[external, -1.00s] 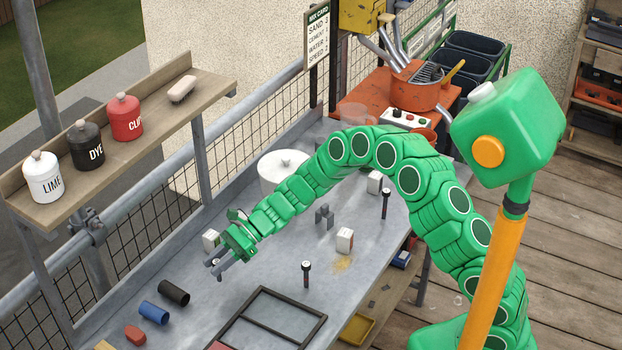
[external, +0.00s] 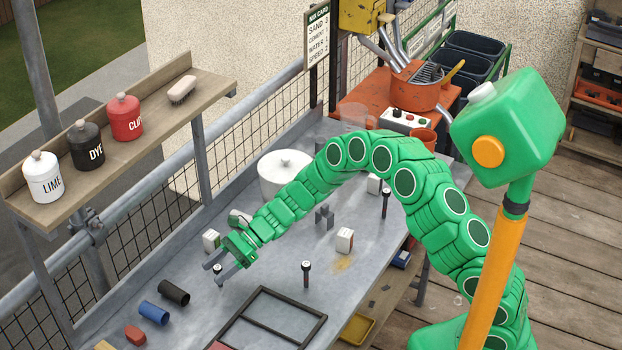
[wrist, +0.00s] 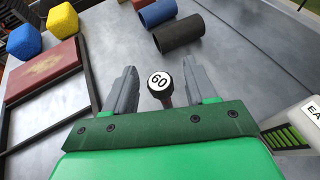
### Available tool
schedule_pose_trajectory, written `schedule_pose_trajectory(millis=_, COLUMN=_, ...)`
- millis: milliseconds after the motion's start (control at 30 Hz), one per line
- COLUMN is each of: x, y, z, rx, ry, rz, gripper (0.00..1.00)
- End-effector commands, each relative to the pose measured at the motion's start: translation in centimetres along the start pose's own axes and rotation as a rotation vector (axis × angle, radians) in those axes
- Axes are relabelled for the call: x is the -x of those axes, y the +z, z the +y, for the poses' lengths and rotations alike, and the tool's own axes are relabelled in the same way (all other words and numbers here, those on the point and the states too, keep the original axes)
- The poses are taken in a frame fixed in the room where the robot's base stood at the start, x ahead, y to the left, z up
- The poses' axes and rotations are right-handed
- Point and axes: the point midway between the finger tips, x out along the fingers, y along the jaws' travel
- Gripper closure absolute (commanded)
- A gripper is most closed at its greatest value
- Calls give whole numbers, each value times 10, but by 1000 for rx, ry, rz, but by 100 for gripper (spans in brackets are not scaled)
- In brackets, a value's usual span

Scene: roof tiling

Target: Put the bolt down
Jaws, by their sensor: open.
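A bolt with a round white head marked 60 (wrist: 160,81) stands between the two grey fingers of my gripper (wrist: 159,88) in the wrist view. The fingers are spread, with a gap on each side of the bolt. In the external view the bolt (external: 217,269) shows small between the fingertips of my gripper (external: 222,271), low over the grey worktop (external: 270,250). It looks upright; its lower end is hard to make out.
Similar bolts stand upright at the middle (external: 306,270) and farther back (external: 385,203). A white block (external: 211,240) is close behind my gripper. Black (external: 174,292) and blue (external: 154,312) tubes lie to its left. A dark frame (external: 270,322) lies in front.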

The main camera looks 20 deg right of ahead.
Motion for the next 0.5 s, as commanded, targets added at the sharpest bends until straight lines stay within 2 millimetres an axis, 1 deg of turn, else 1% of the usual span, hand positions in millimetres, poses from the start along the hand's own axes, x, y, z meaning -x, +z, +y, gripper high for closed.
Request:
schedule_pose_trajectory(millis=167, x=4, y=3, z=0, rx=-1, ry=-1, rz=0, gripper=44)
schedule_pose_trajectory(millis=333, x=24, y=2, z=-1, rx=-2, ry=-2, rz=0, gripper=44)
schedule_pose_trajectory(millis=500, x=52, y=3, z=-1, rx=-2, ry=-3, rz=0, gripper=44)
